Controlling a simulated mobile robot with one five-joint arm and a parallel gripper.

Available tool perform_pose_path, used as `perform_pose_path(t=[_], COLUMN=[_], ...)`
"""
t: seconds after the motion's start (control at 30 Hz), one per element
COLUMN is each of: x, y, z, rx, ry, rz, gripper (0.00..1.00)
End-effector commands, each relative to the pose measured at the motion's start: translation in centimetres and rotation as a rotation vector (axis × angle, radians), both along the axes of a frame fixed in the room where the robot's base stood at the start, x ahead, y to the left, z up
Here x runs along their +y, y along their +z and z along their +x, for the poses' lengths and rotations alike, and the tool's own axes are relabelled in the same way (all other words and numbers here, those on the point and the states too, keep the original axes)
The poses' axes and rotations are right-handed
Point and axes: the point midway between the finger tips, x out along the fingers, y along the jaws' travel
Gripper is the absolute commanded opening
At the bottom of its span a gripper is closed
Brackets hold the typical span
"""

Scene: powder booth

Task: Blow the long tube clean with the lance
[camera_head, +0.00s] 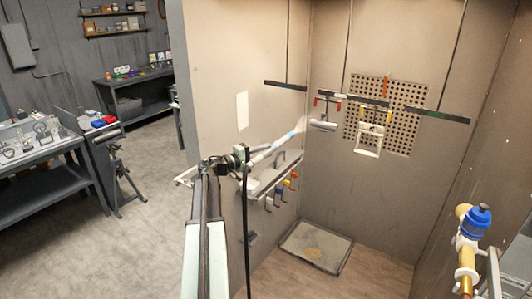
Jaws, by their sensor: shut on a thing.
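My gripper (246,158) is shut on the lance (276,143), a thin pale rod with a light blue section. The lance points up and right into the booth. A pale whitish plume shows around its far end, which blurs the tip. A short-looking grey cylinder (323,125), which seems to be the long tube, hangs level from red hooks on the booth's back wall. The lance end is left of the tube; a gap shows between them in the picture, but I cannot tell the depth. A black hose (247,230) hangs down from near my gripper.
A pale frame-shaped part (369,140) hangs right of the tube, before a perforated panel (402,100). A ledge with coloured-handled tools (282,190) lies below the lance. A floor tray (316,246) sits below; a blue-topped fitting (475,222) stands right.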

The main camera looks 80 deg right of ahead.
Motion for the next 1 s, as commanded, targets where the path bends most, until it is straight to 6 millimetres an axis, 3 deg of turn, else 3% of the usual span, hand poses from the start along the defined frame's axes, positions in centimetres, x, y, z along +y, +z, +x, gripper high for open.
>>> perform_pose_path(t=[0.6,0.73,0.97,1.0], x=[10.0,11.1,11.1,11.1], y=[0.0,0.0,0.0,0.0], z=[5.4,6.0,6.1,6.1], rx=[0.001,0.001,0.001,0.001], ry=[0.003,0.001,0.0,0.0], rz=[-0.001,-0.001,-0.001,-0.001], gripper=[0.06,0.06,0.06,0.14])
